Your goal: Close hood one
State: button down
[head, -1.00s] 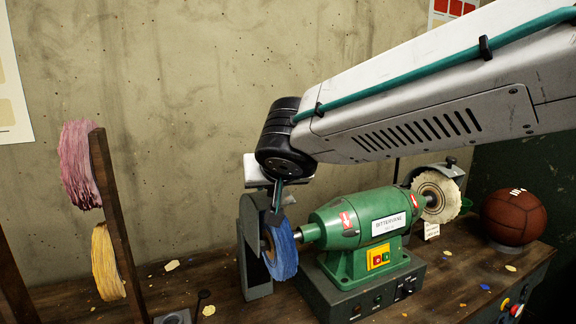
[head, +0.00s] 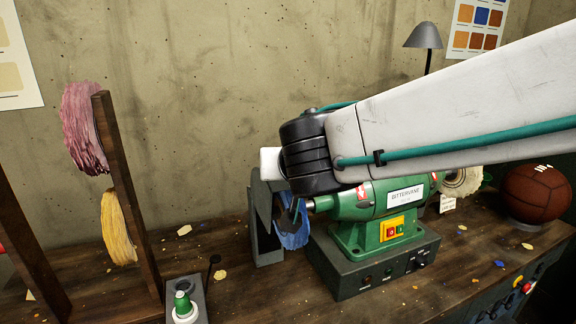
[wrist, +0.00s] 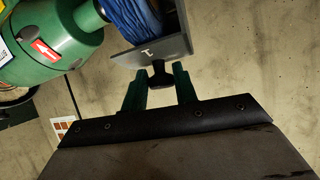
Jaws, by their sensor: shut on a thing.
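The grey hood (head: 262,215) stands around the blue buffing wheel (head: 293,236) at the left end of the green grinder (head: 382,215). The wheel shows only in part below my arm. In the wrist view, the hood's grey plate (wrist: 168,50) lies beside the blue wheel (wrist: 130,17) and carries a dark knob (wrist: 160,78). My gripper (wrist: 159,84) has its two green fingers at either side of the knob and is shut on it. In the head view my wrist hides much of the fingers and the hood's upper part.
A brown ball (head: 537,193) sits at the right of the bench. A pale wheel (head: 461,182) is at the grinder's right end. A wooden post (head: 127,195) with pink and yellow hanks stands left.

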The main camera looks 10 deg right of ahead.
jog(key=shift+s+f, duration=0.1)
jog(key=shift+f, duration=0.3)
jog(key=c, duration=1.1)
grip_release()
jog(key=shift+s+d, duration=0.1)
jog(key=shift+d, duration=0.1)
jog(key=shift+a+r, duration=0.15)
jog(key=shift+s+r, duration=0.25)
jog(key=shift+s, duration=0.05)
jog(key=v, duration=0.7)
